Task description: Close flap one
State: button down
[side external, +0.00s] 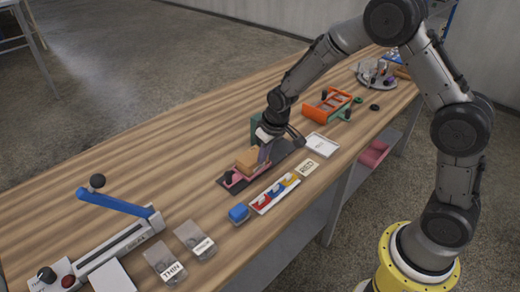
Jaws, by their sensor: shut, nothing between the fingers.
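My gripper (265,157) points down over the middle of the table, at the right end of a pink device (232,180). The device has a tan block (247,159) on it and lies on a dark board (285,157). The gripper is shut and empty, close beside the block; whether it touches is too small to tell. No part in view is clearly marked as flap one, and the gripper and wrist hide some of the device.
A white tray (262,207) with red, blue and yellow pieces lies in front, with a blue block (239,213) at its left. A blue-handled lever device (115,203) stands at left; an orange frame (326,106) stands behind right. Bare wood is free at back left.

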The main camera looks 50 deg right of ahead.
jog(key=s+r+t, duration=0.1)
jog(key=s+r, duration=0.4)
jog(key=r, duration=0.5)
jog(key=s+r+t, duration=0.1)
jog(key=s+r, duration=0.5)
jog(key=r, duration=0.5)
jog(key=s+d, duration=0.1)
jog(key=s, duration=1.7)
jog(key=shift+s+f+t, duration=0.15)
jog(key=shift+f+t, duration=0.15)
jog(key=shift+f, duration=0.1)
